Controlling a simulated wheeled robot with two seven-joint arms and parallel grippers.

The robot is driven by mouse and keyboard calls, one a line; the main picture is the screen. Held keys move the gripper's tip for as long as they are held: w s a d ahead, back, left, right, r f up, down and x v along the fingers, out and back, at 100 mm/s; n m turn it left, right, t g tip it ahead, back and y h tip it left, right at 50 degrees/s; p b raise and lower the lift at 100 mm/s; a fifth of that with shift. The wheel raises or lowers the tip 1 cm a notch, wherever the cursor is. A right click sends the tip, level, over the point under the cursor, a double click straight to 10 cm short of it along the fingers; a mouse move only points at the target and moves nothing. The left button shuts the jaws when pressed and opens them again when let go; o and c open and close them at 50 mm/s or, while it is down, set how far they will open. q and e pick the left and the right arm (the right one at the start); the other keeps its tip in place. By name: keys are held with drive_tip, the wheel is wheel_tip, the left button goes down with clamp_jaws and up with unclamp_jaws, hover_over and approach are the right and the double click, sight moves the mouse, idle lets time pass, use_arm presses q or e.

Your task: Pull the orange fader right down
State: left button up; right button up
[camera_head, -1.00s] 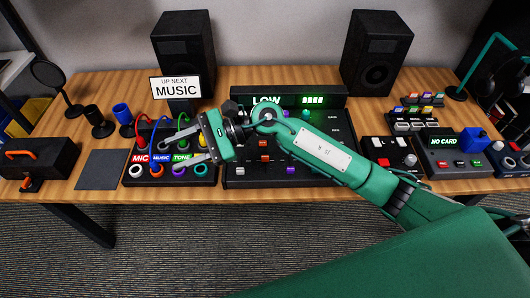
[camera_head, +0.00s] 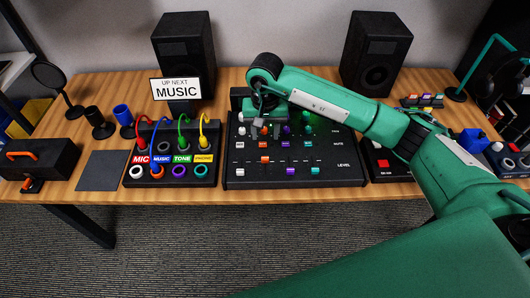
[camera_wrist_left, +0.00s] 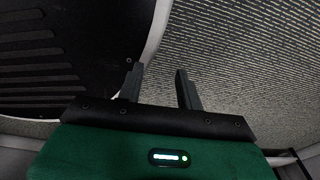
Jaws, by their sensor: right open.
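The mixer (camera_head: 330,180) sits mid-table with coloured sliders on the level row. The orange fader (camera_head: 264,158) stands higher up its track than the white (camera_head: 240,172), purple (camera_head: 291,171) and teal (camera_head: 315,170) ones. My right gripper (camera_head: 266,129) points down over the upper part of the mixer, above the orange column and apart from the orange fader. Its fingers are open with nothing seen between them. The gripper and arm hide part of the upper knobs and the display. My left gripper (camera_wrist_left: 159,82) shows only in the left wrist view, open and empty above the floor.
A patch box (camera_head: 170,180) with coloured cables stands left of the mixer, under an "UP NEXT MUSIC" sign (camera_head: 176,89). Two speakers stand behind. A device with a red button (camera_head: 383,163) is to the right, partly under my right arm. A dark pad (camera_head: 102,170) lies at left.

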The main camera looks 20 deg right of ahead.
sight(265, 159)
wheel_tip(265, 159, down, 9)
drive_tip(key=shift+f+p, duration=0.2)
drive_tip(key=shift+p, duration=0.55)
drive_tip(key=shift+f, duration=0.45)
drive_tip(key=c, duration=0.9)
drive_tip(key=shift+s+a, duration=0.15)
drive_tip(key=shift+s, duration=0.2)
drive_tip(key=s, duration=0.1)
drive_tip(key=s+a, duration=0.1)
drive_tip(key=s, duration=0.1)
drive_tip(key=shift+s, duration=0.25)
drive_tip(key=o, duration=0.7)
use_arm(q)
drive_tip(key=shift+s+d+r, duration=0.2)
drive_tip(key=shift+s+d, duration=0.2)
drive_tip(key=shift+s, duration=0.4)
use_arm(e)
drive_tip(key=shift+o, duration=1)
